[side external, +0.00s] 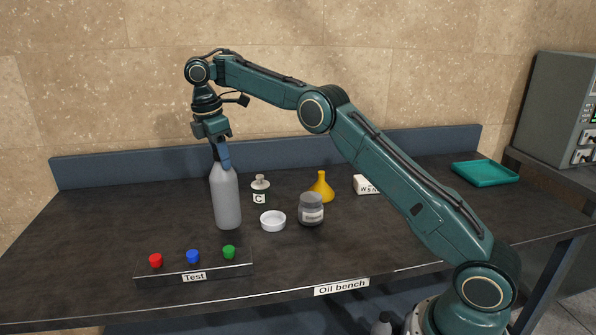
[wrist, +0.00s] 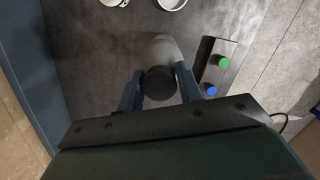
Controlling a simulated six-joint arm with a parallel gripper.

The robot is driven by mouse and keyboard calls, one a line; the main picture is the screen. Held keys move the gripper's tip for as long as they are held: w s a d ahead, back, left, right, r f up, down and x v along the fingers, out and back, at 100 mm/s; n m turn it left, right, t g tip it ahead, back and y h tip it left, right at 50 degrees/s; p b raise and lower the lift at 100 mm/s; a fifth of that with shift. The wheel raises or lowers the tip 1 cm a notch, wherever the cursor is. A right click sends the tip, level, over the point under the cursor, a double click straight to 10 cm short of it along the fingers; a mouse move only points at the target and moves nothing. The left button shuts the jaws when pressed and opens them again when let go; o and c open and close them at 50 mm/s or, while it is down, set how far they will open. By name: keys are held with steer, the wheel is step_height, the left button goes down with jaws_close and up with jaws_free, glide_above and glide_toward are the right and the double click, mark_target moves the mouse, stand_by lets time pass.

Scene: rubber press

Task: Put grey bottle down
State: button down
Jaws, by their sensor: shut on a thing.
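The grey bottle (side external: 227,200) is upright at the left of the dark bench, just behind the button panel. My gripper (side external: 222,158) comes down from above and is shut on the bottle's neck. In the wrist view, the bottle's dark cap (wrist: 160,84) is between the two blue fingers, with its grey shoulder (wrist: 163,46) beyond. The bottle's base is at or very near the bench top (side external: 110,220); I cannot tell whether it touches.
The Test panel (side external: 215,272) has red, blue and green buttons in front. Right of the bottle are a flask marked C (side external: 260,185), white dish (side external: 272,221), dark jar (side external: 311,210), yellow funnel (side external: 321,188) and white block (side external: 366,185). A teal tray (side external: 485,173) lies far right. The bench's left is clear.

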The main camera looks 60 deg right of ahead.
steer(key=shift+f, duration=1.05)
steer(key=c, duration=0.9)
jaws_free()
steer(key=shift+f, duration=0.1)
steer(key=shift+r, duration=0.25)
steer(key=shift+w+a+r, duration=0.1)
steer(key=shift+a+r, duration=0.05)
steer(key=shift+r, duration=0.9)
steer(key=shift+w+a+r, duration=0.1)
steer(key=shift+a+r, duration=0.1)
steer(key=shift+r, duration=0.85)
steer(key=shift+w+a+r, duration=0.1)
steer(key=shift+a+r, duration=0.05)
steer(key=shift+r, duration=0.9)
steer(key=shift+s+r, duration=0.1)
steer(key=shift+r, duration=0.35)
